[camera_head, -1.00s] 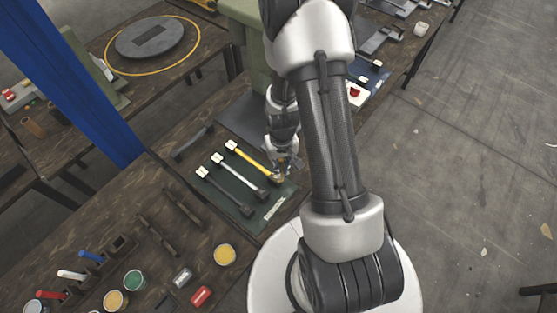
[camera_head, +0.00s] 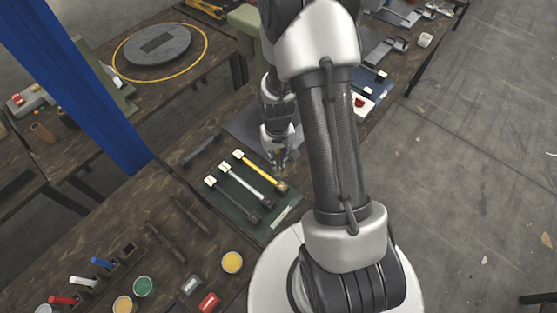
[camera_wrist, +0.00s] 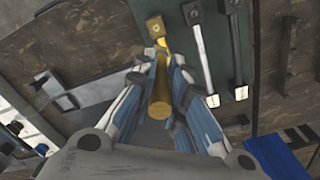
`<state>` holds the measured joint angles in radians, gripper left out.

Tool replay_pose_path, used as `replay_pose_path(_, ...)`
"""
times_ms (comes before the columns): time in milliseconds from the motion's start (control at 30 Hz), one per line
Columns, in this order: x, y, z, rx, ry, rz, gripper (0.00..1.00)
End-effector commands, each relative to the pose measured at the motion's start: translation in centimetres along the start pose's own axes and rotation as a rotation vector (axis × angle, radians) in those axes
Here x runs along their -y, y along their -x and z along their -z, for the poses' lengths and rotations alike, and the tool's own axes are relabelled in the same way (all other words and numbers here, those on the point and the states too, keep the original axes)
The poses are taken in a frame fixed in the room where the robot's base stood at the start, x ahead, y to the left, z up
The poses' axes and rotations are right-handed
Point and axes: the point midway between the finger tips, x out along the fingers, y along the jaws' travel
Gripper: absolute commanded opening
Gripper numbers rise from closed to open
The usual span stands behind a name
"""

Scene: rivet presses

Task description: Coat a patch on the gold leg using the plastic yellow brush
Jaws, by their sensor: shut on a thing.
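The gold leg (camera_head: 259,171) lies on a dark green mat (camera_head: 222,207), the rightmost of three legs, with a pale square end at its upper left. In the wrist view its square end with a hole (camera_wrist: 155,26) shows just past my fingers, and the rest is partly hidden.
A silver leg (camera_head: 240,184) and a dark leg (camera_head: 229,198) lie beside the gold one. Blue (camera_head: 102,263), white (camera_head: 83,281) and red (camera_head: 62,300) brushes stand at lower left. Open paint pots, including yellow (camera_head: 232,262) and green (camera_head: 143,286), stand nearby. A blue post (camera_head: 75,85) rises at left.

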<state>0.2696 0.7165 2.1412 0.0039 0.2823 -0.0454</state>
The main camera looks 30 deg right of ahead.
Motion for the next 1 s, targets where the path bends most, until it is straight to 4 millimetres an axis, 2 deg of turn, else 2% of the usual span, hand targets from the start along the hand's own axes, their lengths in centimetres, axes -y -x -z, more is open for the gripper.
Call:
replay_pose_path(100,0.1,1.4,0.2,0.000,0.001,0.000,0.00)
replay_pose_path(233,0.2,2.0,0.4,0.000,0.001,0.000,0.00)
replay_pose_path(1000,0.2,2.0,0.4,0.000,0.000,0.000,0.00)
